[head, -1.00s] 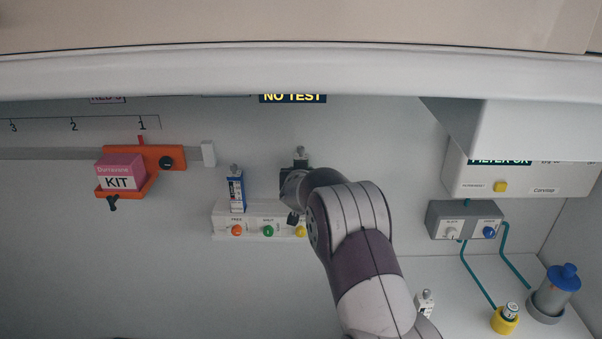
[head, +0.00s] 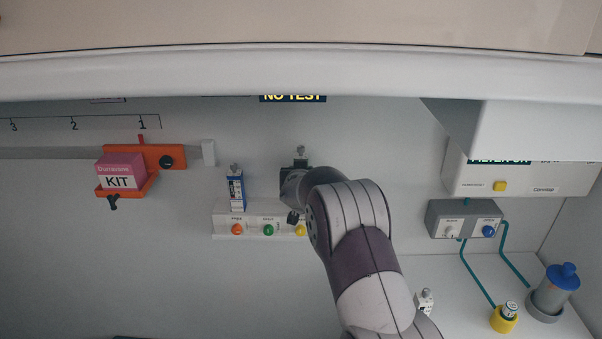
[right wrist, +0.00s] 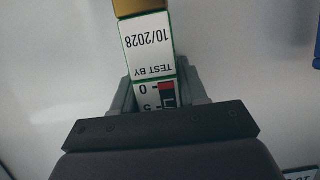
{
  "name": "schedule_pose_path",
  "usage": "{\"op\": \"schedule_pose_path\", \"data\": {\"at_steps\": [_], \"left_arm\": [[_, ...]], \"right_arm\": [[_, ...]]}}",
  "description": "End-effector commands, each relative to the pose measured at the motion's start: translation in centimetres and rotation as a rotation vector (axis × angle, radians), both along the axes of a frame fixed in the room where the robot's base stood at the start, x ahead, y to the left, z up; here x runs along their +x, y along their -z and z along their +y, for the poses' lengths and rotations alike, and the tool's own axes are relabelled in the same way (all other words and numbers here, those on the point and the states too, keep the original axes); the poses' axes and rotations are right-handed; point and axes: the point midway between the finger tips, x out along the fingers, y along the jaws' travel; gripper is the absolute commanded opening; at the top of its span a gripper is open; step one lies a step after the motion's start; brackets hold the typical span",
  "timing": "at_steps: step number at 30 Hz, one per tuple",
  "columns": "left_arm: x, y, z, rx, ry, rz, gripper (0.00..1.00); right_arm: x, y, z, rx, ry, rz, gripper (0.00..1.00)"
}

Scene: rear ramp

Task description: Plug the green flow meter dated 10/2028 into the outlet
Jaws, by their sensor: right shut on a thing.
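In the right wrist view, the flow meter (right wrist: 150,48) has green edges and a white label reading TEST BY 10/2028, upside down. A brass-coloured end shows at the top of the picture. My right gripper (right wrist: 155,95) is shut on its scale part. In the head view, my right gripper (head: 294,184) is at the right end of a white wall block (head: 250,232), and my wrist hides most of it and the held meter. A grey knobbed top (head: 301,153) shows just above it. I cannot tell whether the meter is seated in an outlet. My left gripper is out of view.
A blue-edged meter (head: 236,188) stands upright at the block's left. An orange holder (head: 172,158) carries a pink KIT box (head: 121,172). At right are a grey two-knob box (head: 464,219) with teal tubes, a blue-lidded canister (head: 556,290) and another small meter (head: 425,301).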

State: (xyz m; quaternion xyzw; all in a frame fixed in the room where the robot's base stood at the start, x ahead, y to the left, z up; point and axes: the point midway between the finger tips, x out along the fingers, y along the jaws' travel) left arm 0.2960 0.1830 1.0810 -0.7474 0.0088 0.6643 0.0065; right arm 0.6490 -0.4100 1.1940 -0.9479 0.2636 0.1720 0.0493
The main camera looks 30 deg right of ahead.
Motion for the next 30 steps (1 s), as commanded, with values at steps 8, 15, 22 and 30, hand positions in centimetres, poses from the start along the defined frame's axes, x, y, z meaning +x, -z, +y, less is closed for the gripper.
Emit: {"op": "schedule_pose_path", "data": {"at_steps": [8,15,22,30], "left_arm": [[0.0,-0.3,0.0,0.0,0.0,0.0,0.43],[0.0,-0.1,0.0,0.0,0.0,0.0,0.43],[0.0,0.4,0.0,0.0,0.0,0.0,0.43],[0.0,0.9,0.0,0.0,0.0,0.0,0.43]], "right_arm": [[0.0,-0.1,0.0,-0.001,0.0,-0.002,0.0],[0.0,0.1,0.0,-0.001,0.0,-0.002,0.0],[0.0,0.7,0.0,-0.001,0.0,-0.002,0.0],[0.0,1.4,0.0,-0.001,0.0,-0.002,0.0]]}}
